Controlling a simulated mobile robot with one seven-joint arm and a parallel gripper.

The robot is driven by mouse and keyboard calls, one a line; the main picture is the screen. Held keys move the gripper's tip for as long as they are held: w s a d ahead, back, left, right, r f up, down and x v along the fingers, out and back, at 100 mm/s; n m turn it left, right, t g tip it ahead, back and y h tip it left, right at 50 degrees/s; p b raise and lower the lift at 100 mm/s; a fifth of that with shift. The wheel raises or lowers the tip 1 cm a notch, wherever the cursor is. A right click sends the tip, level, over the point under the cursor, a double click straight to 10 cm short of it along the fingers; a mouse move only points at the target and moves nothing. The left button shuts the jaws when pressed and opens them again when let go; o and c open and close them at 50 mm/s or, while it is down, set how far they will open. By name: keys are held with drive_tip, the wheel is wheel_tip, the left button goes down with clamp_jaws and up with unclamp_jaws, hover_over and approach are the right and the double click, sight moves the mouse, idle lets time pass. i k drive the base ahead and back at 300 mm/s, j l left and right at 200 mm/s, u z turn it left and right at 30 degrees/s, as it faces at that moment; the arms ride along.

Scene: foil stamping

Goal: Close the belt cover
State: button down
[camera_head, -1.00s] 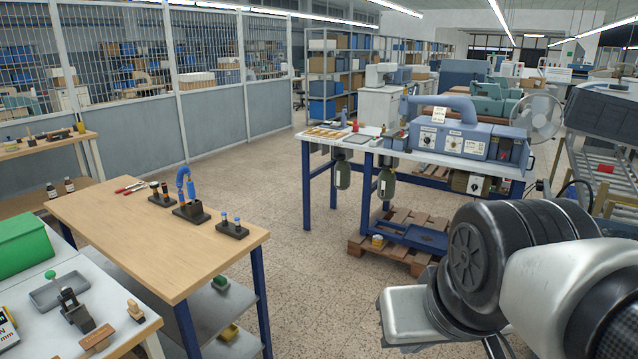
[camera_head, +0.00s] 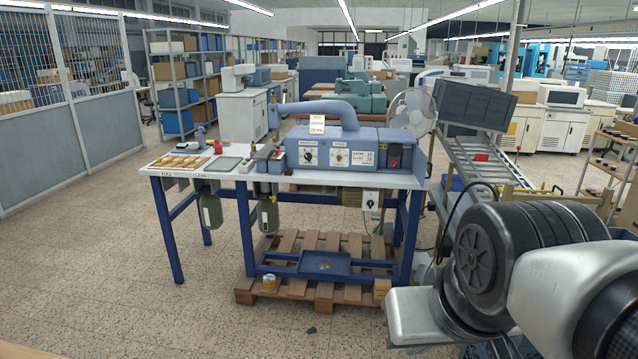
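I cannot tell for sure which part is the belt cover. A blue foil stamping machine (camera_head: 340,147) stands on the white-topped table ahead, with a curved blue pipe above it and dials on its front. At its right end a flat blue-grey panel (camera_head: 422,147) stands upright. Further right, a large dark grey panel (camera_head: 476,105) is tilted up above a roller conveyor (camera_head: 484,165). My arm fills the lower right and hides part of the floor and the conveyor. My gripper's fingers do not show.
The table (camera_head: 200,170) has blue legs, with gold-coloured pieces at its left and green-grey bottles hanging below its front edge.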

sight(421, 158)
drive_tip(key=i+j+z, duration=0.1)
drive_tip(key=i+z, duration=0.25)
drive_tip(key=i, duration=1.25)
drive_tip(key=i+l, duration=0.15)
drive_tip(key=i, duration=0.6)
drive_tip(key=i+l+z, duration=0.1)
drive_tip(key=i, duration=0.65)
drive_tip(key=i+l, duration=0.35)
drive_tip(key=i, duration=0.15)
drive_tip(key=u, duration=0.05)
